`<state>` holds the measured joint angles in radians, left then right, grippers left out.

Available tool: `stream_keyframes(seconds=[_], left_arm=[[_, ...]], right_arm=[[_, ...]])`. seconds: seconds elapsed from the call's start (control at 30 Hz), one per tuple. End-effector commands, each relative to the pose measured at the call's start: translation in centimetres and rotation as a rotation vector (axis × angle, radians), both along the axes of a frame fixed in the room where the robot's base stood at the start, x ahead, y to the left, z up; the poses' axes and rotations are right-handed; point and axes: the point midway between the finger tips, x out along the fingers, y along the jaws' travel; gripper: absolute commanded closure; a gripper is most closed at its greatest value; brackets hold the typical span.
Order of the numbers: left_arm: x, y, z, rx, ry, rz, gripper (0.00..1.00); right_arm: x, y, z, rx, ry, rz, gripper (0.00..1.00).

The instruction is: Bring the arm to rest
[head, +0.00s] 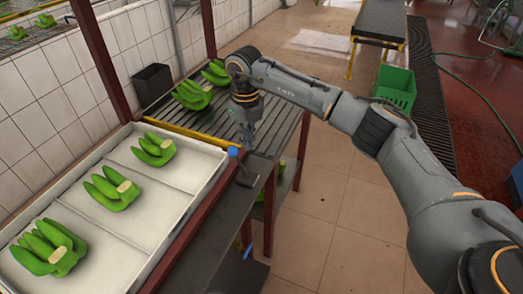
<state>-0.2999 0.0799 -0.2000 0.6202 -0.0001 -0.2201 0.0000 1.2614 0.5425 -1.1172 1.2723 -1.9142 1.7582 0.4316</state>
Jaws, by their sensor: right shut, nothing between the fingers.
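My right arm comes in from the right edge and reaches across to the bench in the middle. Its gripper (248,138) points down over the near right end of the slatted bench (275,115). It is shut and empty. The fingertips are small and dark against the slats. A small blue round thing (233,152) shows just below and left of the gripper. I cannot tell whether the two touch. My left gripper is not in view.
A white tray (130,228) at left holds three green banana clusters (112,188). More clusters (192,95) lie on the slatted bench, near a black bin (153,84). A reddish post (101,60) rises behind the tray. A green crate (396,88) stands beyond my arm. Tiled floor (315,215) is open below it.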

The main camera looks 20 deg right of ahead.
Motion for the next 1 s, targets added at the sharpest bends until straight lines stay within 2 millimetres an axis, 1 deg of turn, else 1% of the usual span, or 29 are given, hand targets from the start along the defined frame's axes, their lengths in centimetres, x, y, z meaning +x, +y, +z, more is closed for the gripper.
stream_keyframes(seconds=[0.03, 0.1, 0.2, 0.67, 0.73, 0.77, 0.87, 0.97, 1.0], left_arm=[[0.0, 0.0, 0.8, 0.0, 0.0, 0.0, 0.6], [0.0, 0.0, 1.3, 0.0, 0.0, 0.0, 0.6], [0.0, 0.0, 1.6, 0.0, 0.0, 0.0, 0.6], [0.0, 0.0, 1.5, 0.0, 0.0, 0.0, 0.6], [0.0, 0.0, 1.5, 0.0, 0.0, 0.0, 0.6], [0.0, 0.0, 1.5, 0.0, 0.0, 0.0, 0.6], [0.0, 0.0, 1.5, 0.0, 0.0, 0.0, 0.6], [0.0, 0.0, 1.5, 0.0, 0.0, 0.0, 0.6], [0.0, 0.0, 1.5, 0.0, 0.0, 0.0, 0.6]], right_arm=[[0.0, 0.0, 1.1, 0.0, 0.0, 0.0, 1.0], [0.0, 0.0, 1.9, 0.0, 0.001, 0.0, 1.0], [0.0, 0.0, 2.5, 0.0, 0.002, 0.0, 1.0], [0.0, 0.0, 2.4, 0.001, 0.001, 0.0, 1.0], [-0.1, 0.4, 2.2, 0.014, 0.0, 0.007, 1.0], [-0.1, 0.9, 2.0, 0.029, -0.002, 0.014, 1.0], [-0.5, 3.8, 0.8, 0.123, -0.012, 0.053, 1.0], [-1.5, 8.8, -0.5, 0.295, -0.031, 0.108, 1.0], [-2.1, 11.2, -0.8, 0.383, -0.041, 0.128, 1.0]])
